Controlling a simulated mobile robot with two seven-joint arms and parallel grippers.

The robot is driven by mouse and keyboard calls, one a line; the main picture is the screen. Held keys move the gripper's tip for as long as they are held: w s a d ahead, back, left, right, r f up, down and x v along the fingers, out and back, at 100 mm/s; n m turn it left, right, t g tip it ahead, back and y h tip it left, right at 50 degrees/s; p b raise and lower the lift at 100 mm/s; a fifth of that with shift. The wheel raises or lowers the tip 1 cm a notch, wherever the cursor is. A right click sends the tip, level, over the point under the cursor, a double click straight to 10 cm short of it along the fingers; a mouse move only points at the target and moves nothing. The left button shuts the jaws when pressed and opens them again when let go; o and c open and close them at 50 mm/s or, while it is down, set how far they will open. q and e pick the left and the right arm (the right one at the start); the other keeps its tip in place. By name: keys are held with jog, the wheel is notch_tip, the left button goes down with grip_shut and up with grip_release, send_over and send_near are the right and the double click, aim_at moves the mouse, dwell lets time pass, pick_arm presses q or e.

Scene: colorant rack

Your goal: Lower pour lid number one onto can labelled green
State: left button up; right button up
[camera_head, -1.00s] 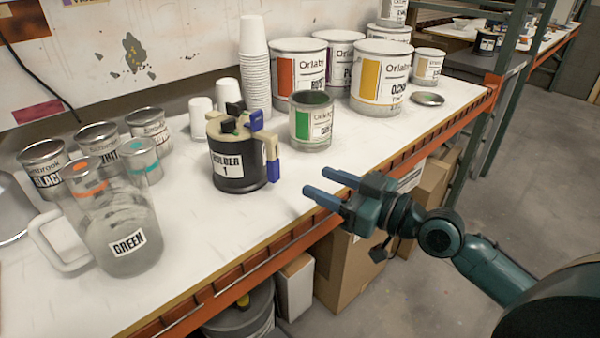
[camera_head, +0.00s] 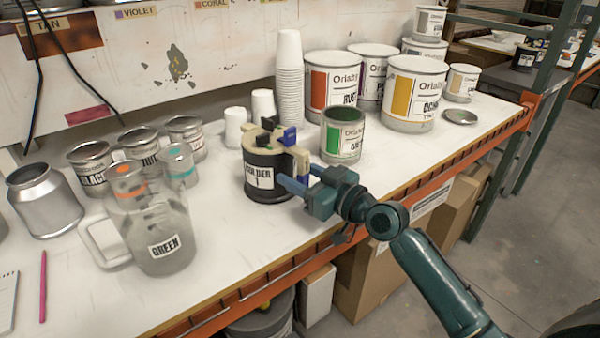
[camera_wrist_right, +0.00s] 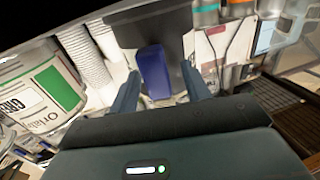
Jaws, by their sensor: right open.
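The black pot labelled holder 1 (camera_head: 264,178) stands upright on the bench, with beige pieces and blue tabs (camera_head: 289,138) on its top and side. I cannot tell which piece is pour lid number one. The can with the green label (camera_head: 343,135) stands open behind and right of the holder; it also shows in the right wrist view (camera_wrist_right: 40,85). My right gripper (camera_head: 299,177) is open at the holder's right side. In the right wrist view a blue tab (camera_wrist_right: 154,72) shows between its fingers; contact cannot be told. My left gripper is not in view.
A clear jug labelled green (camera_head: 165,232) stands left of the holder. Stacked white cups (camera_head: 289,80) and large paint cans (camera_head: 413,92) stand behind. A loose round lid (camera_head: 460,116) lies at the right. The orange bench edge (camera_head: 400,205) runs beneath my right arm.

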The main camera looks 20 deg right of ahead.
aim_at(292, 145)
grip_shut()
jog(key=shift+r, duration=0.1)
dwell(0.8)
jog(key=shift+r+p, duration=0.4)
jog(key=shift+r, duration=0.1)
jog(key=shift+r, duration=0.1)
jog(key=shift+r+b, duration=0.45)
jog(key=shift+r, duration=1.95)
